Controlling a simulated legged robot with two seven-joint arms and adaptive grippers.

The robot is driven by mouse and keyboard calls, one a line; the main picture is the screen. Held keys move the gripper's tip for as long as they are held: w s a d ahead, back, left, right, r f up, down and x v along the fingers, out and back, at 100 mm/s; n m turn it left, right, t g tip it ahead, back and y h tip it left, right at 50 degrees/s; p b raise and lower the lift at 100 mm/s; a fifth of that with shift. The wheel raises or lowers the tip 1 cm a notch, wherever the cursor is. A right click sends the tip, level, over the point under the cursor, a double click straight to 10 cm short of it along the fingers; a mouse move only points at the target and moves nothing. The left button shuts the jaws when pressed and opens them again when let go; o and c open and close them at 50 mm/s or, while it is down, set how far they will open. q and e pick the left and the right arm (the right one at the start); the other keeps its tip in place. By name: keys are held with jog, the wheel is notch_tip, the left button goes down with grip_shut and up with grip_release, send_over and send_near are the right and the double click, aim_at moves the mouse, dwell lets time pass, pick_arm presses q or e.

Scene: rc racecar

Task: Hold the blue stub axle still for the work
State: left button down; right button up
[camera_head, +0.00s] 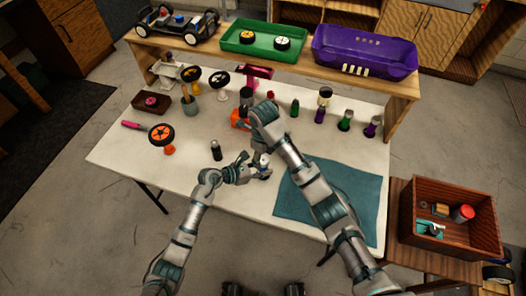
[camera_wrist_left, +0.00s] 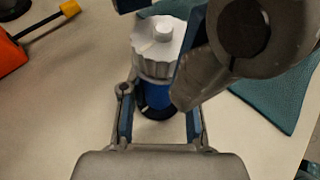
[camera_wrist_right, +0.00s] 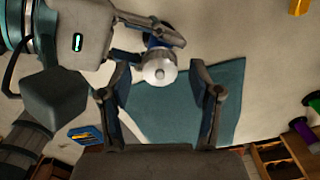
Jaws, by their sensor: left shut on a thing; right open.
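The blue stub axle (camera_wrist_left: 157,96) stands upright on the white table, with a pale ribbed cap (camera_wrist_left: 160,45) on top. My left gripper (camera_wrist_left: 158,118) is shut on its blue body, one finger on each side. In the head view the left gripper (camera_head: 246,172) reaches it low from the left. My right gripper (camera_wrist_right: 160,92) is open above the axle. In the right wrist view the pale cap (camera_wrist_right: 158,71) shows between and just beyond its fingers. The right gripper (camera_head: 258,148) partly hides the axle in the head view. I cannot tell whether it touches the cap.
A teal mat (camera_head: 330,200) lies to the right. An orange-red object (camera_head: 240,118) is behind the grippers. Several small coloured parts stand farther back, below a shelf with green (camera_head: 262,52) and purple (camera_head: 365,66) trays.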

aim_at(263, 158)
notch_tip(263, 158, up, 7)
jog(key=shift+f, duration=0.2)
dwell(0.3)
pick_arm(q)
jog(key=c, duration=0.8)
grip_release()
jog(key=shift+o, duration=0.2)
jog(key=v, duration=1.2)
jog(key=shift+a, duration=0.1)
jog(key=shift+f, duration=0.1)
